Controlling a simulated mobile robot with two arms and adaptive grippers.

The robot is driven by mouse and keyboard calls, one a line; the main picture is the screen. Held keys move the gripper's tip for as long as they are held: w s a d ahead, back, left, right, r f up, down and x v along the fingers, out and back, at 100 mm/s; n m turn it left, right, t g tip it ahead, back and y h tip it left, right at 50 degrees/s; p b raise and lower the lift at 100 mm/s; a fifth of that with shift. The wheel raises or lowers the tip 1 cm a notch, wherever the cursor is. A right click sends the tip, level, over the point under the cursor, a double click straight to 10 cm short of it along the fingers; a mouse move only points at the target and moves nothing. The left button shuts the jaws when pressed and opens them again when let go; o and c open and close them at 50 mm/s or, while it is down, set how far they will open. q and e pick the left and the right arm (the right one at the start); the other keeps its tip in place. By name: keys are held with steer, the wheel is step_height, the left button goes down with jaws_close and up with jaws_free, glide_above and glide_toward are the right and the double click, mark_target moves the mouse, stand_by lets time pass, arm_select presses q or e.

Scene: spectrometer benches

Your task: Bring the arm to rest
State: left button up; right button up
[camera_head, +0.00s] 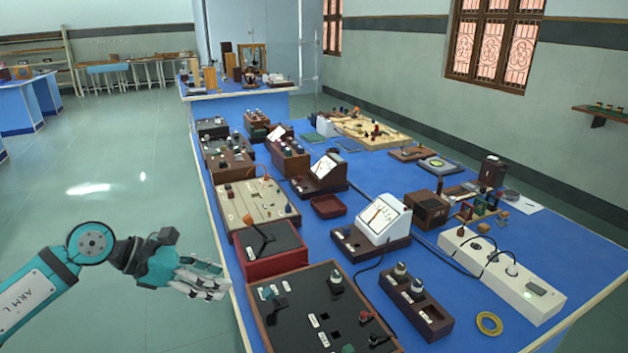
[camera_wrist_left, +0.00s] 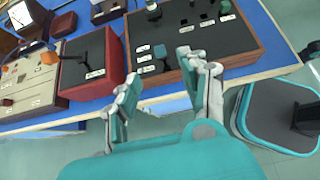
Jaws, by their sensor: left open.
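My left arm, teal with a white panel marked ARM L, comes in from the left in the head view. Its left gripper (camera_head: 205,280) hangs over the floor just beside the left edge of the blue bench (camera_head: 375,290). In the left wrist view the left gripper (camera_wrist_left: 165,90) has its two fingers spread apart with nothing between them. The bench edge and a black-topped box lie beyond the fingertips. My right gripper does not show in either view.
A red box with a black lever (camera_head: 270,250) and a black-topped switch box (camera_head: 320,310) stand near the bench edge by the gripper. The floor at left is clear.

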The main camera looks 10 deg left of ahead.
arm_select(q)
steer(key=d+r+n+t+h, duration=0.55)
steer(key=d+n+t, duration=0.4)
steer(key=n, duration=0.35)
steer(key=s+a+f+n+g+y, duration=0.1)
steer(key=s+a+f+n+y, duration=0.25)
steer(key=f+n+y, duration=0.7)
steer(key=s+a+f+n+g+y, duration=0.15)
steer(key=a+f+n+y, duration=0.4)
steer(key=n, duration=0.95)
steer(key=s+d+f+n+g+h, duration=0.1)
steer(key=s+d+f+n+g, duration=0.2)
steer(key=s, duration=0.4)
steer(key=s+d+f+n+g, duration=0.1)
steer(key=s+d+f+g, duration=0.15)
steer(key=s+f, duration=0.35)
steer(key=s+d+f+n+g+h, duration=0.1)
steer(key=s+f+n+g, duration=0.25)
steer(key=s, duration=0.45)
step_height(320, 180, down, 25)
steer(key=s+m+g+p, duration=0.1)
steer(key=g, duration=0.1)
steer(key=s+a+f+g, duration=0.1)
steer(key=s+a+f, duration=0.1)
steer(key=s+f, duration=1.3)
steer(key=shift+s+a+f+p, duration=0.35)
steer(key=shift+s+a+p, duration=0.05)
steer(key=shift+s, duration=0.45)
